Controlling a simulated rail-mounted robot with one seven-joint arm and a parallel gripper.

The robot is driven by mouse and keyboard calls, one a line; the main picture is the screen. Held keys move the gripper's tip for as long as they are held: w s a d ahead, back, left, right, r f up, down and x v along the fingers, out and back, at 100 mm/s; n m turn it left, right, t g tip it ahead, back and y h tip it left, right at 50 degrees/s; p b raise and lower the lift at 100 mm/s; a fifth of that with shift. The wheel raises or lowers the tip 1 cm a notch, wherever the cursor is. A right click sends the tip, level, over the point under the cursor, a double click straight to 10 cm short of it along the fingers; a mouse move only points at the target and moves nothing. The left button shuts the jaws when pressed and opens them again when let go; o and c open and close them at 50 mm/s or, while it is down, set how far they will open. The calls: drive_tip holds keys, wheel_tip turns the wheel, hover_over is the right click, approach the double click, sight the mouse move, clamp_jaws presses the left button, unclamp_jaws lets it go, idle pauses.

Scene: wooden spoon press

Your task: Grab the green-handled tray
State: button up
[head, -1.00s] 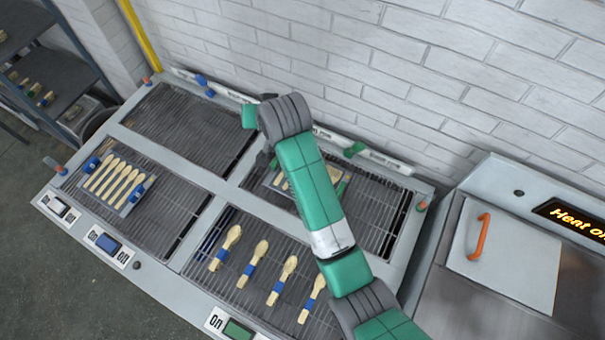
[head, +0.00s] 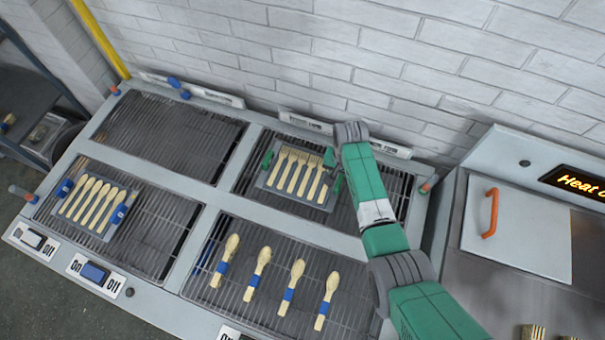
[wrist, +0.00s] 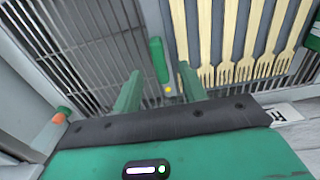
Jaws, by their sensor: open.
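The green-handled tray (head: 264,184) is grey and holds several pale wooden forks (head: 296,174). It lies on the back right grill in the head view. Its left green handle (head: 267,160) is clear of my arm. My open gripper (wrist: 160,88) is at the tray's other end, above the handle (wrist: 158,60) there. In the wrist view that handle shows between my two green fingers, slightly beyond their tips. I cannot tell whether they touch it. The tray (wrist: 232,35) and forks fill the right of that view.
A blue-handled tray (head: 103,232) of spoons lies on the front left grill. Several loose blue-banded spoons (head: 259,272) lie on the front right grill. The back left grill (head: 170,135) is empty. A brick wall stands behind; an orange-handled lid (head: 520,235) is at right.

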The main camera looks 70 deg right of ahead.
sight(339, 181)
wheel_tip(339, 181, down, 3)
drive_tip(key=shift+d+f+b, duration=0.1)
drive_tip(key=shift+f+b, duration=0.1)
drive_tip(key=shift+b, duration=0.1)
clamp_jaws()
drive_tip(key=shift+r, duration=0.15)
